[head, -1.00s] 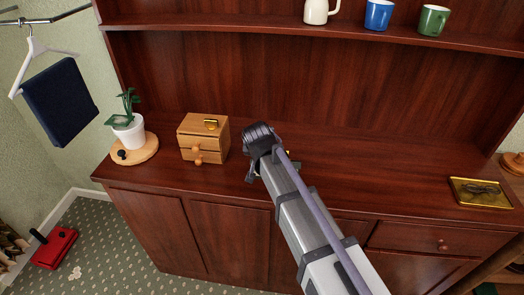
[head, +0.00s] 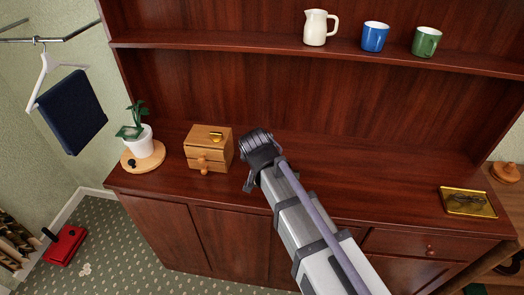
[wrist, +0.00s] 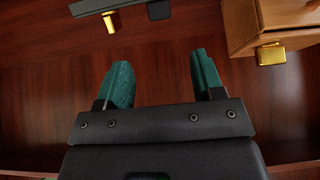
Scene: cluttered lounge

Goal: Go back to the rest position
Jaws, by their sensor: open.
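My gripper (wrist: 161,72) is open and empty, with its two teal fingers apart over the dark red wood of the cabinet top (wrist: 55,90) in the wrist view. In the head view, my arm reaches in from the lower right over the cabinet top (head: 345,165). Its end is right of the small wooden drawer box (head: 209,150), and the fingers are mostly hidden there. In the wrist view, a wooden box-like thing (wrist: 238,22) with a gold piece (wrist: 271,53) stands at the upper right, apart from the fingers.
A potted plant (head: 138,137) stands on a round board at left. A gold tray (head: 468,202) lies at right. A cream pitcher (head: 317,28), blue mug (head: 375,37) and green mug (head: 426,42) stand on the shelf above.

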